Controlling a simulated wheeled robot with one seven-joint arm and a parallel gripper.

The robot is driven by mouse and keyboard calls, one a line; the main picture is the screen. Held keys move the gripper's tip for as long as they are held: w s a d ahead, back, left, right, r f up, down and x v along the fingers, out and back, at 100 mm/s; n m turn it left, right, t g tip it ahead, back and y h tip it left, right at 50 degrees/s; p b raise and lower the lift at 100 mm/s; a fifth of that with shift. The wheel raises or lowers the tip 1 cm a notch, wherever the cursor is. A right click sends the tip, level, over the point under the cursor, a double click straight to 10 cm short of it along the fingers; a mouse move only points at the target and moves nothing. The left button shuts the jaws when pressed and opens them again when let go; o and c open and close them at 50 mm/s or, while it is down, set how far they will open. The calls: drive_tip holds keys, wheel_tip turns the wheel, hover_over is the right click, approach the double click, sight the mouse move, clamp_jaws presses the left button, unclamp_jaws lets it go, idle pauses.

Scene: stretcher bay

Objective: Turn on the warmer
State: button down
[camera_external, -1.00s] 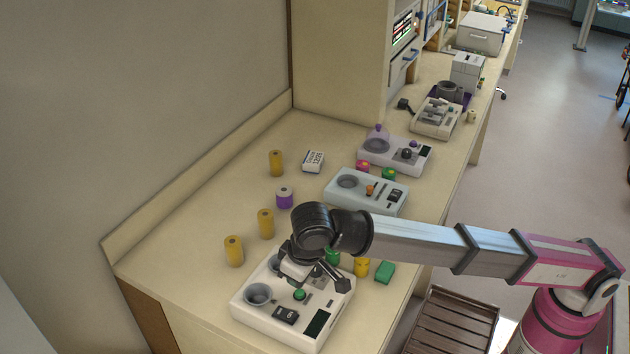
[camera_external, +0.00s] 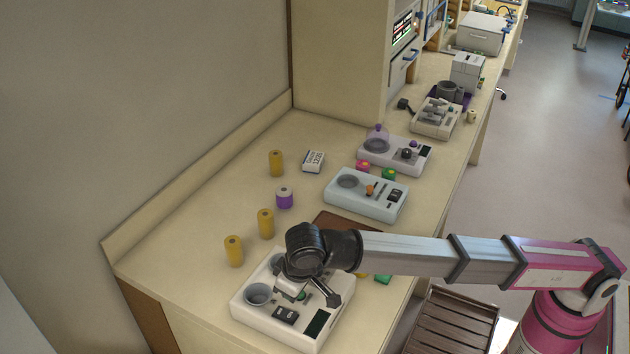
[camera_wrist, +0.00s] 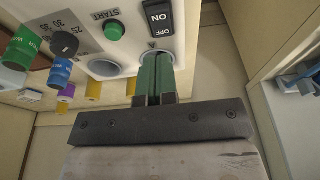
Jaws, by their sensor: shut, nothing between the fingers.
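The white device (camera_external: 262,316) under my gripper stands at the near end of the counter; I take it as the warmer. It has grey round wells, a black rocker switch (camera_external: 285,314) and a dark display (camera_external: 316,323). In the wrist view the switch (camera_wrist: 158,17) reads ON and OFF, with a green START button (camera_wrist: 114,30) beside it; which side is pressed I cannot tell. My gripper (camera_external: 302,297) is over the device, close to the button. In the wrist view its green fingers (camera_wrist: 156,62) are shut and empty, near the switch, without clear contact.
A pale blue device (camera_external: 340,196) and another white device (camera_external: 420,166) stand farther back. Yellow cylinders (camera_external: 233,252) and a purple one (camera_external: 285,198) stand to the left.

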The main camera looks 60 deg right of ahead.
sight(291, 315)
drive_tip(key=shift+s+x, duration=0.25)
drive_tip(key=shift+x, duration=0.75)
drive_tip(key=shift+s+x, duration=0.2)
drive_tip(key=shift+x, duration=0.85)
drive_tip(key=shift+s+x, duration=0.25)
drive_tip(key=shift+x, duration=0.75)
drive_tip(key=shift+s+f, duration=0.1)
drive_tip(key=shift+f, duration=0.15)
drive_tip(key=shift+s+d+f+t, duration=0.1)
drive_tip(key=shift+s+f+t, duration=0.35)
drive_tip(key=shift+t, duration=0.25)
drive_tip(key=shift+w, duration=0.3)
drive_tip(key=shift+w+r, duration=0.4)
drive_tip(key=shift+w, duration=0.3)
